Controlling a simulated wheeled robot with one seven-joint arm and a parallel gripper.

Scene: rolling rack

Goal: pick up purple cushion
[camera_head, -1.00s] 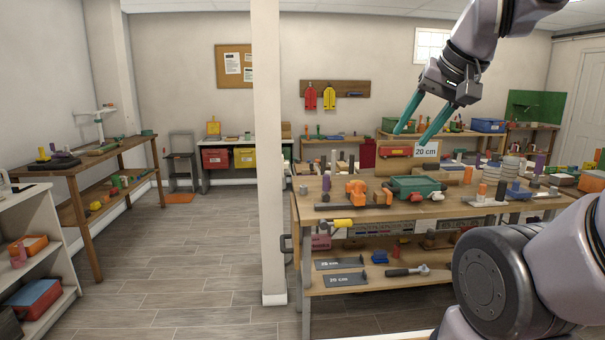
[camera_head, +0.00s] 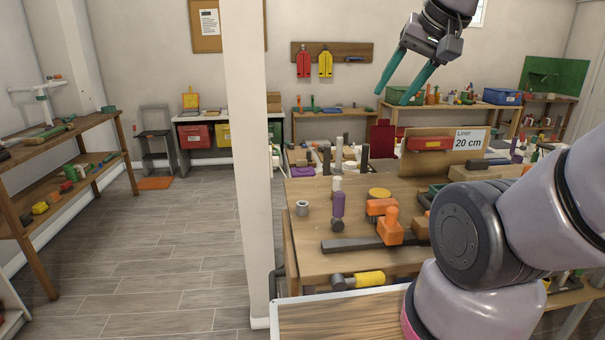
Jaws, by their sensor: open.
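My gripper (camera_head: 392,97) is raised at the upper right, its two teal fingers apart and nothing between them. I cannot make out a thing that is surely a purple cushion. A small flat purple piece (camera_head: 302,172) lies at the left edge of the far end of the workbench. An upright purple cylinder with a pale top (camera_head: 338,205) stands on the near workbench. Both are well below and to the left of my gripper in the picture, and apart from it. My arm hides the right part of the bench.
A white pillar (camera_head: 245,150) stands left of the workbench (camera_head: 310,262). An orange clamp-like tool (camera_head: 389,228), a metal ring (camera_head: 302,208) and a "Liner 20 cm" board (camera_head: 445,146) are on the bench. The floor (camera_head: 190,235) left of the pillar is clear.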

